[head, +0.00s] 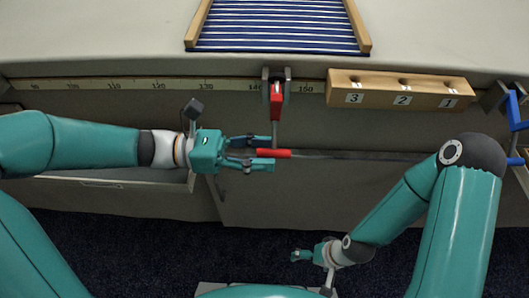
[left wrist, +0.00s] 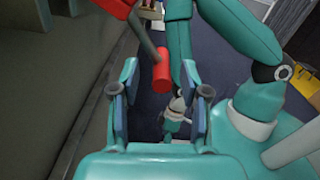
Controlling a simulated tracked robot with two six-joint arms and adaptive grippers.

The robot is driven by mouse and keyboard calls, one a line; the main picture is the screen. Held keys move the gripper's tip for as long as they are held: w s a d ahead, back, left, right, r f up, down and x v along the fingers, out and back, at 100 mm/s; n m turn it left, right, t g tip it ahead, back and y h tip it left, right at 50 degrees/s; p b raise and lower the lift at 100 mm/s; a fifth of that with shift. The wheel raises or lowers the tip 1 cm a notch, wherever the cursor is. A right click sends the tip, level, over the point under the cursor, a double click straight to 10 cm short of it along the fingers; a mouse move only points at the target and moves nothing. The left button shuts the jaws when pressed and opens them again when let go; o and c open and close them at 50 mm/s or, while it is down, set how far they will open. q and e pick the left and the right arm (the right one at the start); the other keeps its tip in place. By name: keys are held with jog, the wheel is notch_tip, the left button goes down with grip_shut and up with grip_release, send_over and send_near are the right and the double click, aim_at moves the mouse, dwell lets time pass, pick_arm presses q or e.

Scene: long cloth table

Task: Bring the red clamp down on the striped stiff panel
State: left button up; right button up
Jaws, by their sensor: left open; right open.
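The striped panel (head: 280,40), blue with white stripes, lies on the table between two wooden rails. The red clamp (head: 277,105) sits in a grey bracket at the table's front edge, apart from the panel. Its metal lever hangs down to a red grip (head: 273,153), which also shows in the left wrist view (left wrist: 162,72). My left gripper (head: 265,153) is open with its fingers on either side of the grip; in the left wrist view a gap shows on both sides. My right gripper (head: 298,256) is open and empty, low in front of the table.
A measuring tape strip (head: 180,85) runs along the table's front edge. A wooden block (head: 400,88) numbered 3, 2, 1 is fixed right of the clamp. A blue-handled fixture (head: 515,110) is at the far right. An open drawer (head: 110,178) lies below my left arm.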

pick_arm(q)
jog(key=shift+d, duration=0.4)
jog(key=shift+c, duration=0.3)
grip_shut()
